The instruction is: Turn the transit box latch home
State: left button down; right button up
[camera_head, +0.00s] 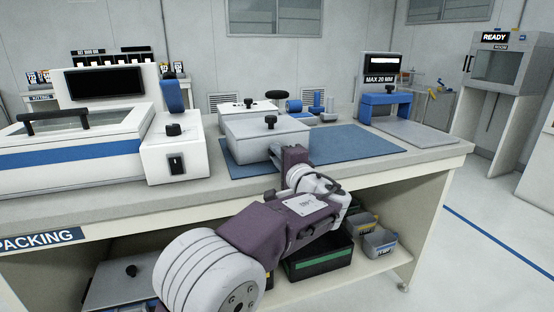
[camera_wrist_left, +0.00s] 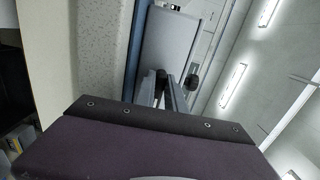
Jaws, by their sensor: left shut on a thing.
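The grey transit box (camera_head: 262,135) stands on the blue mat, its lid closed with a black knob (camera_head: 270,121) on top. My left gripper (camera_head: 291,157) is at the box's front side, near its right corner, and hides the latch there in the head view. In the left wrist view the box (camera_wrist_left: 175,40) shows beyond the fingers. The left fingers (camera_wrist_left: 170,92) are shut on a small dark part at the box front, which looks like the latch. How far it is turned cannot be seen. My right gripper is in neither view.
The white machine with the blue stripe (camera_head: 75,155) stands left of the box. Blue fixtures (camera_head: 385,104) stand at the back right. The blue mat (camera_head: 350,142) is clear right of the box. Bins (camera_head: 380,243) sit on the shelf below the bench edge.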

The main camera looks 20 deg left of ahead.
pick_arm(q)
jog(key=shift+f, duration=0.1)
jog(key=c, duration=1.4)
grip_release()
jog(key=p+v, duration=0.2)
jog(key=v, duration=0.7)
